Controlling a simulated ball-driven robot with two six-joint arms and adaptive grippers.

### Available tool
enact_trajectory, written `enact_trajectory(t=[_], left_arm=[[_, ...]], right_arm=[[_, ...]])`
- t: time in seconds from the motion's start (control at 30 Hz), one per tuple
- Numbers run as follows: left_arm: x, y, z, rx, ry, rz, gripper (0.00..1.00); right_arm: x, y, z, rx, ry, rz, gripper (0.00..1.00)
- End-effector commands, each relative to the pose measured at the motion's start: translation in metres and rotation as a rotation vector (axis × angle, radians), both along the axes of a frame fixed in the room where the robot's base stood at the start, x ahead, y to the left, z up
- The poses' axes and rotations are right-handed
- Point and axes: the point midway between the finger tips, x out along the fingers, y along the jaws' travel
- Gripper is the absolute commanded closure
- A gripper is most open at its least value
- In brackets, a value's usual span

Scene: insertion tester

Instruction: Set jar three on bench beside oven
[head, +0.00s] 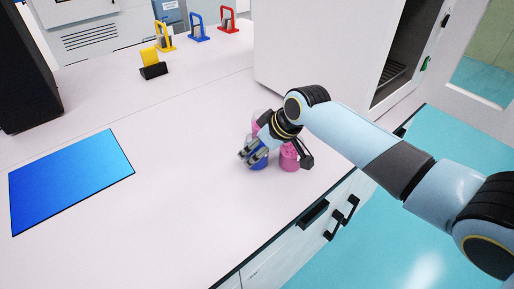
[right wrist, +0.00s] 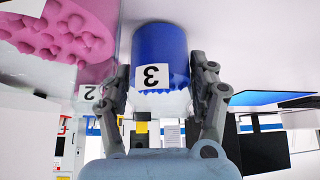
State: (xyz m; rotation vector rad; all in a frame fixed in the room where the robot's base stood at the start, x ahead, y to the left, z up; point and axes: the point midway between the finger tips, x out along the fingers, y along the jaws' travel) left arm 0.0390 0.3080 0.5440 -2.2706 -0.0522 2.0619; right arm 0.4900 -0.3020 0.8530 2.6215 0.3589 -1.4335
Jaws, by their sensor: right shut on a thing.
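Jar three (right wrist: 160,55) is blue with a white label reading 3, seen upside down in the right wrist view. My right gripper (right wrist: 163,85) is shut on it, one finger on each side. In the head view the blue jar (head: 259,164) shows partly below my right gripper (head: 254,154), at the bench (head: 200,190); I cannot tell whether it touches the bench top. The oven, which seems to be the large white cabinet (head: 310,45), stands behind and to the right. My left gripper is not in view.
A pink jar labelled 2 (right wrist: 90,90) is close beside jar three. A pink jar (head: 289,159) also shows right of the gripper in the head view, with more pink behind the wrist. A blue panel (head: 70,180) lies left. Colored stands (head: 197,28) are at the back. The bench's middle is clear.

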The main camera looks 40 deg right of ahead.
Motion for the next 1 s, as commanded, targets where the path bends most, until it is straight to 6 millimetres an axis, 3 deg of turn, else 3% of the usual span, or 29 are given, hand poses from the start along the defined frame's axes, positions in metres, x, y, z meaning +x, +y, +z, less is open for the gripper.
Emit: enact_trajectory(t=[0.13,0.17,0.33,0.7,1.0], left_arm=[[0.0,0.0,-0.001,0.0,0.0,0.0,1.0],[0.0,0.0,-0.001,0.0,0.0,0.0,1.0],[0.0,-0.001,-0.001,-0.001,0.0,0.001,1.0],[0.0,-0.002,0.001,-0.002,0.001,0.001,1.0],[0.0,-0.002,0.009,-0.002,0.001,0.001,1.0]], right_arm=[[0.0,0.0,-0.002,0.0,0.0,0.0,0.78],[0.0,0.0,-0.003,0.0,0.0,0.0,0.4],[0.0,0.0,-0.002,0.0,0.0,0.0,0.17],[-0.001,-0.001,0.004,-0.001,-0.001,0.0,0.16],[-0.033,-0.01,0.055,-0.004,-0.001,0.003,0.16]])
